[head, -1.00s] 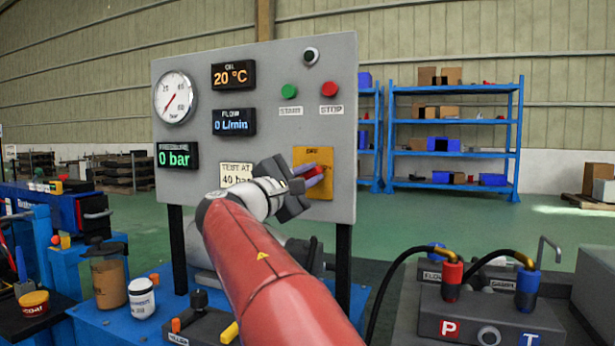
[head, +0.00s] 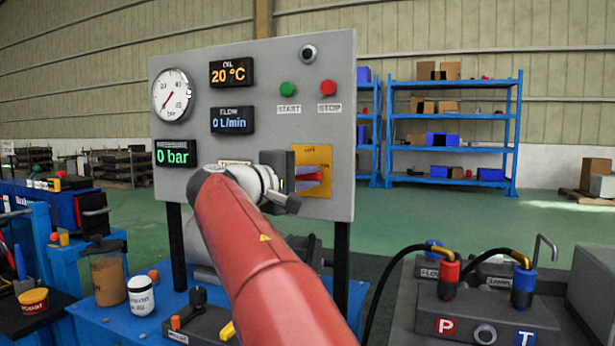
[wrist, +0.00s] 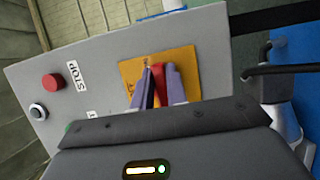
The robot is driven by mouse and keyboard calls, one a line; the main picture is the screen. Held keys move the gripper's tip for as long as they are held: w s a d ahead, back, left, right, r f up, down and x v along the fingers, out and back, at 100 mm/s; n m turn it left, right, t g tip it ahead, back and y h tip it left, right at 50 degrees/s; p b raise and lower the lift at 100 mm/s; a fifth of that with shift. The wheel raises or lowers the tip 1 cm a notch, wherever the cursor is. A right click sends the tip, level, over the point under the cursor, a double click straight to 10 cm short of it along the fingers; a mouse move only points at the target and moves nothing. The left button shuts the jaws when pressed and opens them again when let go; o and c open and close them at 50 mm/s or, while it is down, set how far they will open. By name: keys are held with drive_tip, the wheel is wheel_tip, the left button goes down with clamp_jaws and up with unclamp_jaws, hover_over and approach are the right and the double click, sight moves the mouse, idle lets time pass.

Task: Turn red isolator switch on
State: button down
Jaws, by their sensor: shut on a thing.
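The red isolator switch handle (wrist: 159,84) sits on a yellow plate (wrist: 182,60) at the right side of the grey panel. In the head view the yellow plate (head: 318,157) is partly covered by my gripper (head: 308,178). In the wrist view the purple-grey fingers of my gripper (wrist: 160,86) stand on both sides of the red handle, shut on it. The lettering on the plate is too small or covered to read fully, so the switch position is hard to tell.
The panel (head: 230,50) carries a gauge (head: 173,95), displays, a green START button (head: 288,89) and a red STOP button (head: 328,88). Flow reads 0 L/min and pressure 0 bar. Bottles and a hose block (head: 485,320) stand below. Open floor lies behind.

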idle(0.4)
drive_tip(key=c, duration=1.4)
unclamp_jaws()
drive_tip(key=v, duration=0.7)
drive_tip(key=shift+s+a+b, duration=0.25)
drive_tip(key=shift+a+b, duration=0.05)
drive_tip(key=shift+b, duration=0.1)
